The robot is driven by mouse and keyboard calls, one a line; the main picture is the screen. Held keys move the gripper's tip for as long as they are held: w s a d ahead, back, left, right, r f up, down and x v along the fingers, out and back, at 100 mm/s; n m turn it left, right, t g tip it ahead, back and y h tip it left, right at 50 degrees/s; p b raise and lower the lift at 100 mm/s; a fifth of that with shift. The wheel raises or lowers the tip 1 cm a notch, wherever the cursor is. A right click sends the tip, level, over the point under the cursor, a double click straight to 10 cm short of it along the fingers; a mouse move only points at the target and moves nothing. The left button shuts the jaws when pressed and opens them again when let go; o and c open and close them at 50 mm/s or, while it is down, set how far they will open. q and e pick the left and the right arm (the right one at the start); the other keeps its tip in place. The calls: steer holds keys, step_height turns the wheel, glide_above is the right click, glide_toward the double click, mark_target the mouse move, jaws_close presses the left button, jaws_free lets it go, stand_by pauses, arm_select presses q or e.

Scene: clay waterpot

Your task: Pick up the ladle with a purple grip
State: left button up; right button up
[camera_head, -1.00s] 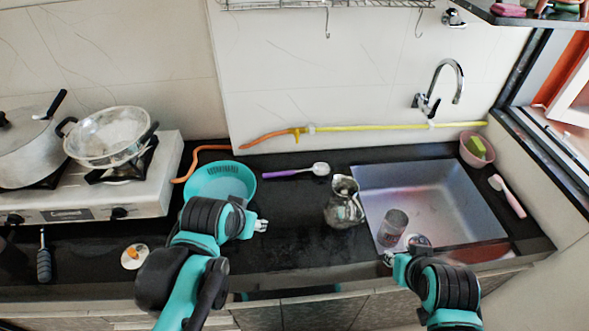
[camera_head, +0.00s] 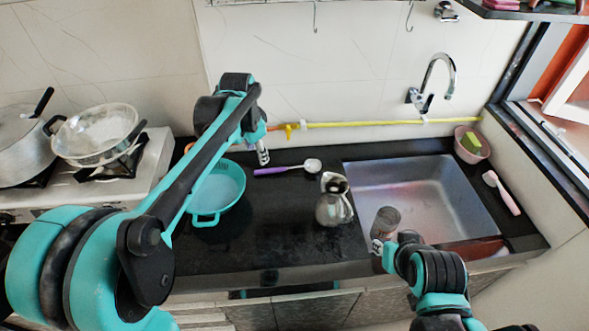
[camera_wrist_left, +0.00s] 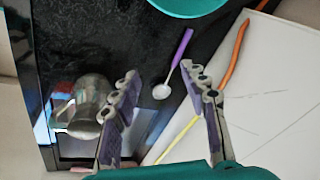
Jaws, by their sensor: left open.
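The ladle lies on the black counter behind the metal pitcher, its purple grip (camera_head: 270,171) to the left and its pale bowl (camera_head: 312,165) to the right. My left gripper (camera_head: 263,157) is above the counter near the grip end, fingers pointing down. In the left wrist view, the open fingers (camera_wrist_left: 160,75) are spread, with the ladle's bowl (camera_wrist_left: 161,91) between them in the picture and the purple grip (camera_wrist_left: 182,46) running up beyond the tips. Nothing is held, and the ladle looks untouched.
A teal colander (camera_head: 217,190) is left of the ladle, partly behind my left arm. The metal pitcher (camera_head: 333,202) stands between the ladle and the sink (camera_head: 430,195). A yellow hose (camera_head: 365,124) runs along the wall behind. The counter's front middle is clear.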

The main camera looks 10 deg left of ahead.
arm_select(q)
steer(key=w+f+m+g, duration=0.2)
steer(key=w+f+m, duration=0.2)
steer(key=w+f, duration=0.55)
steer(key=m+g, duration=0.1)
steer(key=m, duration=0.2)
glide_above(273, 169)
step_height(273, 169, down, 6)
steer(key=shift+d, duration=0.15)
steer(key=f, duration=0.2)
steer(key=shift+w+d+f+b, duration=0.2)
steer(key=shift+w+f+b, duration=0.1)
steer(key=shift+f, duration=0.1)
steer(key=shift+s+f+b, duration=0.15)
steer(key=shift+f+b, duration=0.15)
steer(key=shift+f, duration=0.35)
step_height(273, 169, down, 4)
steer(key=shift+d+r+b, duration=0.1)
steer(key=shift+r+b, duration=0.05)
steer(key=shift+b, duration=0.75)
steer(key=shift+f, duration=0.25)
steer(key=shift+a+r, duration=0.1)
steer(key=shift+a, duration=0.15)
steer(key=shift+s+a, duration=0.15)
steer(key=shift+s, duration=0.1)
jaws_close()
steer(key=shift+w, duration=0.1)
arm_select(e)
step_height(273, 169, down, 3)
steer(key=shift+r, duration=0.1)
